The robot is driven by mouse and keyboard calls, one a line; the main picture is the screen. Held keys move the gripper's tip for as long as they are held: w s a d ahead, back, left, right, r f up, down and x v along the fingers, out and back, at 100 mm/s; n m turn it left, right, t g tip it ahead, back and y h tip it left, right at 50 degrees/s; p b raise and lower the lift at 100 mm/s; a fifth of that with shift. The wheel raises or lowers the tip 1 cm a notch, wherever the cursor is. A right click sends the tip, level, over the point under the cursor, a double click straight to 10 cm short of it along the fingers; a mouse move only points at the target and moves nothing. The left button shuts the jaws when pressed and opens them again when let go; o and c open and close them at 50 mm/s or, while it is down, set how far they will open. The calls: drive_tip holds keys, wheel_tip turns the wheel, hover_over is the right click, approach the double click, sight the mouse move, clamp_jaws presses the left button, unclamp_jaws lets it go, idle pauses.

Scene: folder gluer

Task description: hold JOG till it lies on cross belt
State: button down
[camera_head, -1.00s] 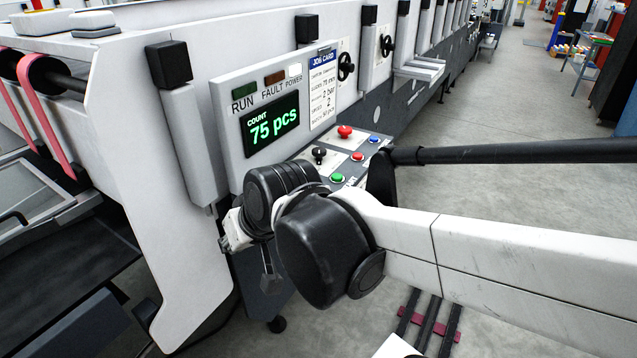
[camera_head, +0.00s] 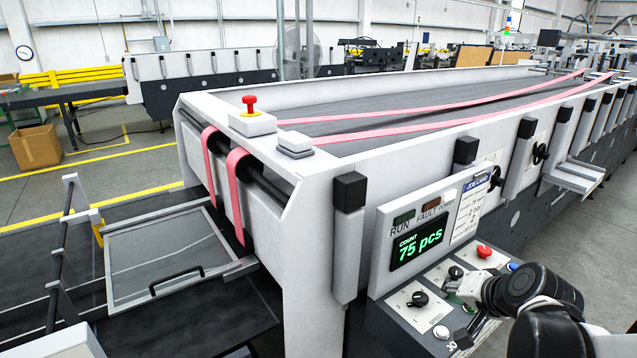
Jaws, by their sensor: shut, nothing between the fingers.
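My gripper (camera_head: 468,334) is shut and reaches down over the lower front part of the sloped control panel (camera_head: 421,311), beside a label that reads "JO", its end hidden. The JOG button itself is covered or too small to make out; I cannot tell whether the fingertips touch it. A dark flat belt (camera_head: 195,312), which may be the cross belt, lies below the machine's near end at lower left. No carton shows on its visible part. Two pink belts (camera_head: 236,195) loop over the machine's end roller.
The panel has a black SPEED knob (camera_head: 418,299), a white button (camera_head: 441,332) and a red button (camera_head: 484,251). The display (camera_head: 417,245) reads 75 pcs. A clear guard with a black handle (camera_head: 176,281) stands over the dark belt. A red emergency stop (camera_head: 249,104) tops the machine.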

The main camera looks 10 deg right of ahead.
sight(443, 332)
drive_tip(key=shift+d+r, duration=0.2)
drive_tip(key=shift+d, duration=0.35)
drive_tip(key=shift+f, duration=0.2)
wheel_tip(443, 332, down, 8)
drive_tip(key=b, duration=0.7)
drive_tip(key=shift+f, duration=0.25)
drive_tip(key=shift+f+b, duration=0.1)
drive_tip(key=shift+b, duration=0.25)
idle(0.7)
drive_tip(key=shift+f+b, duration=0.3)
